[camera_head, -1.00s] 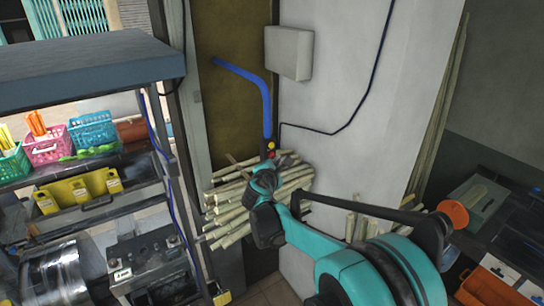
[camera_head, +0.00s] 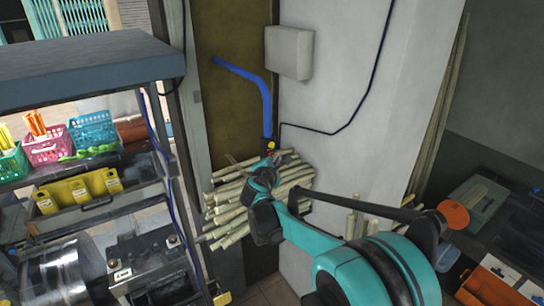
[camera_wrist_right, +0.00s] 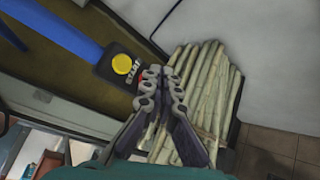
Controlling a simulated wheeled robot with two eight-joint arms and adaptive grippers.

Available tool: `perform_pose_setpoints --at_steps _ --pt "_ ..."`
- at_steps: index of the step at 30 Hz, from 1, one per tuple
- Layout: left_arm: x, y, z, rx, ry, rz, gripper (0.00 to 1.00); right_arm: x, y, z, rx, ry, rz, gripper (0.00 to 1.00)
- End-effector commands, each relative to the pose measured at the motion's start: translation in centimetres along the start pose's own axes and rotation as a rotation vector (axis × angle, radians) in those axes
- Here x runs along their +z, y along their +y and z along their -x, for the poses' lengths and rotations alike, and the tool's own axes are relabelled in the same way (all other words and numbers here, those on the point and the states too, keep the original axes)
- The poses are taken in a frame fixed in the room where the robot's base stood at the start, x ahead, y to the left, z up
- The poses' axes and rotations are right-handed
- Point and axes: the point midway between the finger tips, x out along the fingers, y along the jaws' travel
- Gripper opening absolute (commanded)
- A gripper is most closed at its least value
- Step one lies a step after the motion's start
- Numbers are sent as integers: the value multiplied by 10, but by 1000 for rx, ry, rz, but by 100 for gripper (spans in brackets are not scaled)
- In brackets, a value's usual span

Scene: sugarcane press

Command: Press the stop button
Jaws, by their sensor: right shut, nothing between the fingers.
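A dark button box hangs at the lower end of a blue conduit. In the right wrist view it carries a yellow button (camera_wrist_right: 122,64) with a white label beside it. A red button (camera_wrist_right: 140,77) shows just below the label, partly hidden by my fingertips. In the head view the yellow button (camera_head: 271,146) is small, just above my right gripper (camera_head: 271,162). My right gripper (camera_wrist_right: 162,76) is shut and empty, its tips right at the red button. I cannot tell whether they touch it. My left gripper is not in view.
A grey wall box (camera_head: 289,52) is above right. A shelf with baskets (camera_head: 93,131) and a machine with rollers (camera_head: 55,272) stand at left.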

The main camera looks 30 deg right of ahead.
Motion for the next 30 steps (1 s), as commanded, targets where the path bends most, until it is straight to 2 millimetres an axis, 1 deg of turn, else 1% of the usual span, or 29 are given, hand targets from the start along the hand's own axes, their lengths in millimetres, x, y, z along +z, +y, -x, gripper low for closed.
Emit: perform_pose_setpoints --at_steps 30 --pt "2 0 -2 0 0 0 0 -5 5 -7 0 0 0 0"
